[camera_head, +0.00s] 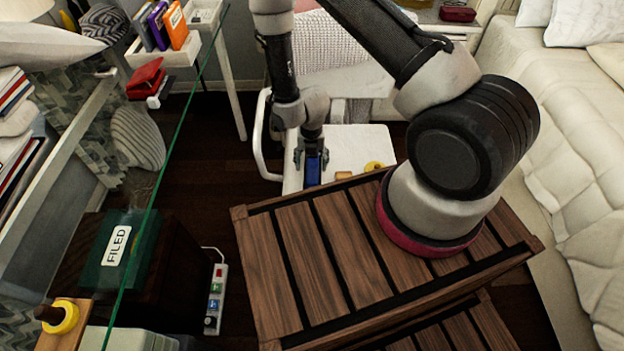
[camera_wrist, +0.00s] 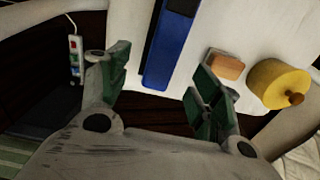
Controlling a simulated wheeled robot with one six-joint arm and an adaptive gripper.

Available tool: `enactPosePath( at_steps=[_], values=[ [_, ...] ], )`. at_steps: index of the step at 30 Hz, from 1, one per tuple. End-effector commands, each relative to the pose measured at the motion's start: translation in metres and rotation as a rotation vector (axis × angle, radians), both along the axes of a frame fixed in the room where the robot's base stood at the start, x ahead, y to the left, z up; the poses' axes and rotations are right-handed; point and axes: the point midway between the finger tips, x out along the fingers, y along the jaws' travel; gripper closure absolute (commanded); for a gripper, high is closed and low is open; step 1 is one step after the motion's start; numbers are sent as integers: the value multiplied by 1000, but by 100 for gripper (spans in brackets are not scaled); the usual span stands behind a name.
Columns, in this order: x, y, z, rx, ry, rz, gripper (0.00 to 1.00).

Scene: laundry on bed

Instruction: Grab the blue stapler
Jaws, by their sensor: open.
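The blue stapler (camera_wrist: 172,50) lies on a white surface (camera_wrist: 225,35), near its edge. In the wrist view it shows between and beyond my fingertips, with a dark part at its top end. In the head view the stapler (camera_head: 313,169) shows as a small blue patch below my gripper (camera_head: 312,150). My gripper (camera_wrist: 158,88) is open in the wrist view, with green-padded fingers on either side of the stapler's near end. I cannot tell whether either finger touches it.
An orange-brown block (camera_wrist: 226,66) and a yellow roll (camera_wrist: 279,84) sit right of the stapler. A slatted wooden table (camera_head: 290,262) stands in front. A power strip (camera_head: 215,297) lies on the floor. The bed (camera_head: 560,140) is at the right.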

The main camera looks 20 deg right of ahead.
Motion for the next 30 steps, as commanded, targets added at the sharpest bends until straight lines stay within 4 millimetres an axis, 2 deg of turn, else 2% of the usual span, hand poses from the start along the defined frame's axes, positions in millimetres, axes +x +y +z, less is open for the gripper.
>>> enactPosePath(
  at_steps=[12,21,30],
  values=[
    [-1,-4,-59,-1,3,-4,36],
    [-1,-4,-64,-1,3,-4,38],
    [-1,-4,-64,-1,3,-4,92]
  ],
)
